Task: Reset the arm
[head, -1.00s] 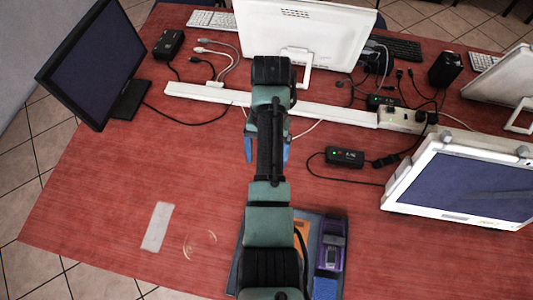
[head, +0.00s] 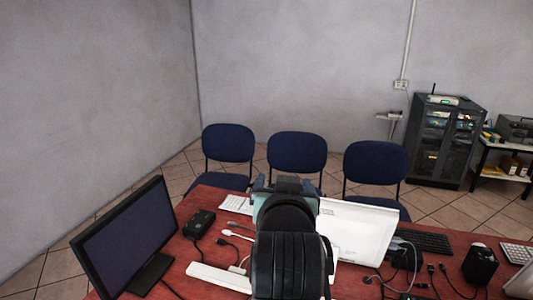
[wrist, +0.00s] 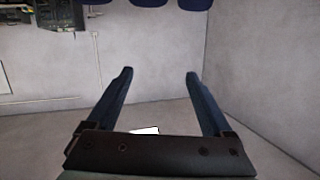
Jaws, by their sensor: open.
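My gripper (wrist: 159,74) shows in the wrist view with its two blue fingers wide apart and nothing between them. The red table (head: 205,255) lies below, with the white monitor (head: 360,232) just right of my arm.
A black monitor (head: 125,240) stands at the left. A power adapter (head: 198,223) and cables lie beside my arm. A black box (head: 480,265) and keyboard (head: 425,241) are at the right. Blue chairs (head: 297,152) line the far side; a dark cabinet (head: 446,140) stands behind.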

